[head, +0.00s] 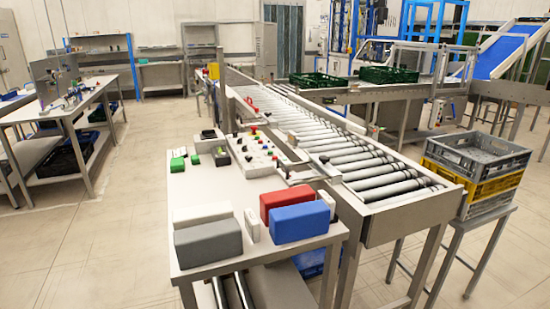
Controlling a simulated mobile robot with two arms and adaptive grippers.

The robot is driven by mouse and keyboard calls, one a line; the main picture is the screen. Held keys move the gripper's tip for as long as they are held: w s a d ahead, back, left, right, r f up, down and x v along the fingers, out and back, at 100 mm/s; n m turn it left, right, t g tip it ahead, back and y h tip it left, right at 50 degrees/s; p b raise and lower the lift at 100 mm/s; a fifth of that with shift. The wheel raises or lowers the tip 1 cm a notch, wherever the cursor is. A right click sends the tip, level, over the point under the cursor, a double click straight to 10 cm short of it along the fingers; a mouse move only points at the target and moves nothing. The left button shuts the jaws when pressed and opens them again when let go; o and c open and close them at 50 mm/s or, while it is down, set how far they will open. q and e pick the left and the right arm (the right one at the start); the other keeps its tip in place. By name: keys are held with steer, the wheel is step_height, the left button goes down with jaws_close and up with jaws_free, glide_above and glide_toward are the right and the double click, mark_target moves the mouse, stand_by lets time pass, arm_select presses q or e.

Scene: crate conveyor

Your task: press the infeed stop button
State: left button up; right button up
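The labels are too small to read, so I cannot tell which one is the infeed stop button. Neither of my grippers is in view, and nothing is seen touching the panel.
Red (285,199), blue (299,222), grey (208,244) and white blocks stand at the table's near edge. Green pieces (178,164) lie left of the panel. The roller conveyor (345,150) runs along the right. Stacked crates (478,157) stand further right.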

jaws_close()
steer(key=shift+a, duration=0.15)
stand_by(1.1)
